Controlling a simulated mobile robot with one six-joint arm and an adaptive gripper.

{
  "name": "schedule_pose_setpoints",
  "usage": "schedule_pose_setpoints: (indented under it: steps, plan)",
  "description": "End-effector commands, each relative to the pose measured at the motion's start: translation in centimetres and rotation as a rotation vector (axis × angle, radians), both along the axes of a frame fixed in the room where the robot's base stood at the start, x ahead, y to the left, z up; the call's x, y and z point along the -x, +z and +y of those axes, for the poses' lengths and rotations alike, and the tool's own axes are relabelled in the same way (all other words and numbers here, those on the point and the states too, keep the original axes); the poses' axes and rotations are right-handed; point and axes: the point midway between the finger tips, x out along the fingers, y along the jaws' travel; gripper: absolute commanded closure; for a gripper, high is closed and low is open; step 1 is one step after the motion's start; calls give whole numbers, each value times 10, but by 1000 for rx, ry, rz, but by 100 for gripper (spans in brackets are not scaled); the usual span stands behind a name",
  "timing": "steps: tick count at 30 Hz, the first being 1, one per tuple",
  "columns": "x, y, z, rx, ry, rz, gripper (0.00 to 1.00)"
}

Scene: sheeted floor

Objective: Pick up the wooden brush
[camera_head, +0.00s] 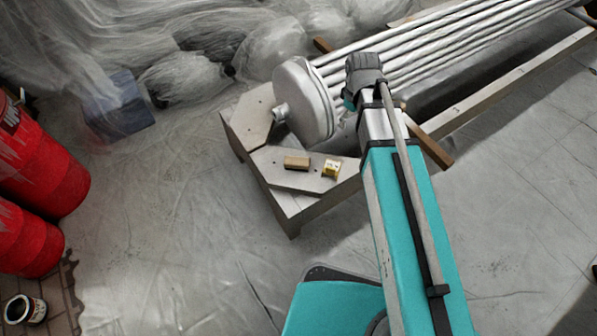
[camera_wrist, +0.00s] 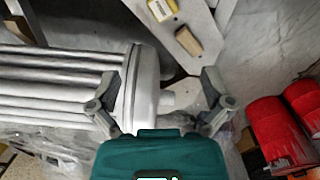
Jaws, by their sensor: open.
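The wooden brush (camera_head: 297,162) looks like a small tan-brown block. It lies on the pale corner plate of a low frame, and it also shows near the top of the wrist view (camera_wrist: 188,41). I cannot make out bristles. My gripper (camera_wrist: 170,65) is open, its two grey fingers spread wide with nothing held between them. In the wrist view the brush lies beyond the fingertips, slightly right of the middle, apart from them. In the head view my arm reaches over the pipe bundle's end, and the fingers are mostly hidden.
A small yellow-and-white box (camera_head: 331,169) lies just right of the brush. The bundle of metal pipes with a round end plate (camera_head: 302,100) rises behind both. Red drums (camera_head: 40,160) and an open can (camera_head: 25,309) stand at left. Sheeted floor (camera_head: 170,230) is clear in front.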

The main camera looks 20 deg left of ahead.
Motion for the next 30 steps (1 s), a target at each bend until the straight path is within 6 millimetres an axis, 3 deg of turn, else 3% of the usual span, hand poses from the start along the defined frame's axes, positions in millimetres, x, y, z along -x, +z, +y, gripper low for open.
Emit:
schedule_pose_setpoints:
  steps: [1, 18, 24, 30]
  plan:
    - [-3, -21, 11, 0, 43, 0, 0]
    - [-1, -131, 119, 0, 523, 0, 0]
    - [3, -154, 145, 0, 640, 0, 0]
    - [6, -161, 155, 0, 688, 0, 0]
